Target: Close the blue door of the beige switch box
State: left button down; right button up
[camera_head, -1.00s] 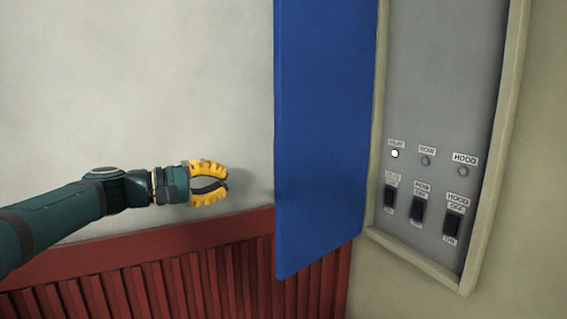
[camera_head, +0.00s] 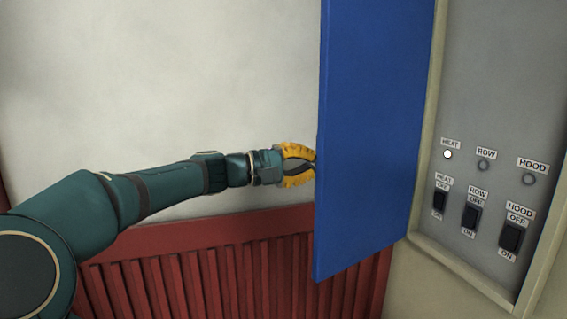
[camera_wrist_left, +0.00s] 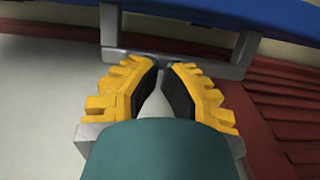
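The blue door (camera_head: 375,130) of the beige switch box (camera_head: 432,120) stands swung open to the left, its inner face toward the head camera. In the left wrist view, the door (camera_wrist_left: 235,14) runs along the top, with a grey bar handle (camera_wrist_left: 245,45) on its near side. My left gripper (camera_head: 315,165) is at the door's free left edge, its tips partly hidden by the door. In the left wrist view its yellow fingertips (camera_wrist_left: 163,66) almost meet, empty, at the handle's crossbar; contact cannot be told. My right gripper is out of view.
Inside the box are a lit HEAT lamp (camera_head: 448,154), two unlit lamps, and black switches including the HOOD switch (camera_head: 511,236). A pale wall (camera_head: 150,90) with red slatted panelling (camera_head: 200,270) lies behind my left arm.

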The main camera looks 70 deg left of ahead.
pick_arm(q)
jog(key=d, duration=0.3)
jog(key=shift+w, duration=0.15)
jog(key=shift+d, duration=0.2)
